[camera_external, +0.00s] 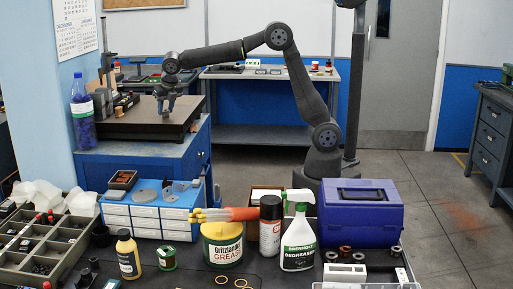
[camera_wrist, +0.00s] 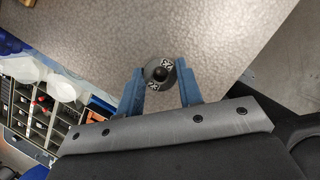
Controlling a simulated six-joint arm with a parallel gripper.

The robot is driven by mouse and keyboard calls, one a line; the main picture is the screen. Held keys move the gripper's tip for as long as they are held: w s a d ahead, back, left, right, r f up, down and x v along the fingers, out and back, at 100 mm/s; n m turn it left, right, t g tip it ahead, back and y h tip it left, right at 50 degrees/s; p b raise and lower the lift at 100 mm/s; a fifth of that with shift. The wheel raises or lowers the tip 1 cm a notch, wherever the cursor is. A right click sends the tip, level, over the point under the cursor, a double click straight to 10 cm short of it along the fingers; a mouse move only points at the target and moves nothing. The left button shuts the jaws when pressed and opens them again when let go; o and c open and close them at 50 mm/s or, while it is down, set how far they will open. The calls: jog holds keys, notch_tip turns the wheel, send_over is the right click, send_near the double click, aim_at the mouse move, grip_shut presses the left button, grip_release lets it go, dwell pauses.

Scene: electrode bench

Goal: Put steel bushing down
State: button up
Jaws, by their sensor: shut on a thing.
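The steel bushing (camera_wrist: 154,84) is a small grey ring with a dark centre and white markings. In the wrist view it sits between the blue fingertips of my gripper (camera_wrist: 160,78), which is shut on it. In the external view my gripper (camera_external: 165,104) points down over the flat dark plate (camera_external: 140,127) on the blue cabinet. The bushing is too small to make out there. I cannot tell whether it touches the plate. The speckled grey plate surface (camera_wrist: 215,35) fills the upper part of the wrist view.
A height stand (camera_external: 107,65) and small dark blocks stand at the plate's left back. A blue-filled bottle (camera_external: 82,110) is left of the plate. A grease tub (camera_external: 222,244), spray bottle (camera_external: 298,240) and blue toolbox (camera_external: 360,215) stand in front. The plate's front is clear.

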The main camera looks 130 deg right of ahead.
jog(key=o, duration=1)
jog(key=shift+f, duration=0.15)
jog(key=v, duration=1.2)
jog(key=x, duration=1.2)
jog(key=shift+f, duration=0.15)
notch_tip(320, 180, up, 3)
jog(key=shift+r, duration=0.7)
